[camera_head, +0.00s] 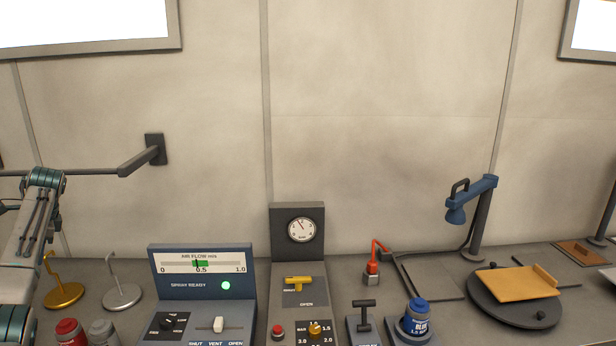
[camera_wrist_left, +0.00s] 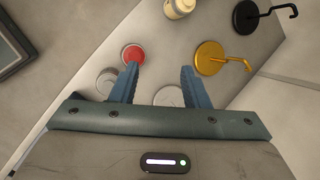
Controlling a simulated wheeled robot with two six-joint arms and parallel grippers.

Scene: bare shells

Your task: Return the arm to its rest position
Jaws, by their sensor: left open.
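My left arm (camera_head: 30,240) comes in at the left edge of the head view, above the bench's left end. Its gripper does not show there. In the left wrist view my left gripper (camera_wrist_left: 158,75) is open, its two blue fingers apart with nothing gripped between them. Beyond the fingers lie a red-lidded jar (camera_wrist_left: 133,54), a grey-lidded jar (camera_wrist_left: 108,78) and a pale round thing (camera_wrist_left: 168,97) partly hidden by the gripper body. A gold hook stand (camera_wrist_left: 210,58) is right of the fingers. My right gripper is not in view.
The head view shows a gold hook stand (camera_head: 64,293), a silver one (camera_head: 123,294), an air flow panel (camera_head: 202,290), a gauge panel (camera_head: 300,270), a blue jar (camera_head: 417,315), a blue lamp (camera_head: 480,215) and a turntable (camera_head: 490,312). A dark wall bracket (camera_head: 150,155) juts out near my left arm.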

